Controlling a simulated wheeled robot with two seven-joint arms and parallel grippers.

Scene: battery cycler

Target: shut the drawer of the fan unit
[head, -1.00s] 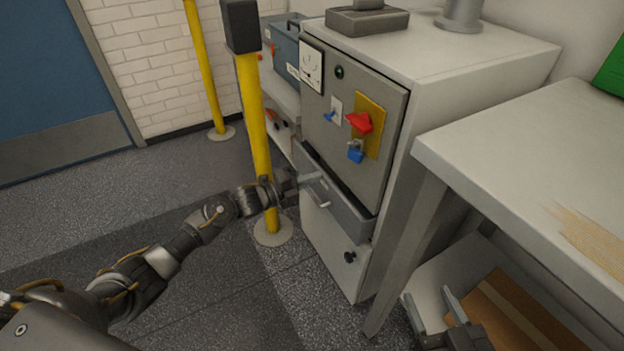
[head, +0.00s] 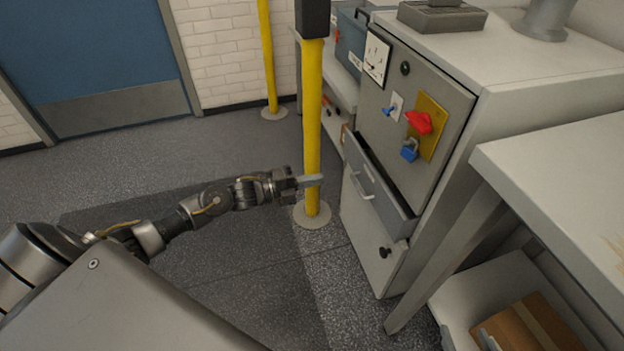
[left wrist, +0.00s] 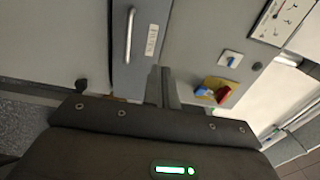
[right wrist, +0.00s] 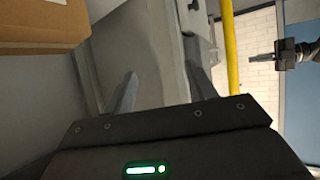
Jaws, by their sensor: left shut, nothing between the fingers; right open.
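The drawer (head: 376,190) is in the grey cabinet (head: 540,100), below the door panel with the red switch. In the head view its front stands a little out from the cabinet face, with a dark strip showing along its top. It has a pale bar handle (head: 362,184), which also shows in the left wrist view (left wrist: 130,34). My left gripper (head: 318,180) is shut and empty, left of the drawer front and apart from it in the head view. My right gripper (right wrist: 160,90) is open and empty, beside the bench, mostly out of the head view.
A yellow post (head: 312,130) stands behind my left gripper, close to the cabinet. A white bench (head: 560,170) is to the right, with a cardboard box (head: 530,325) on its lower shelf. A blue padlock (head: 409,151) hangs on the panel. The floor at left is clear.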

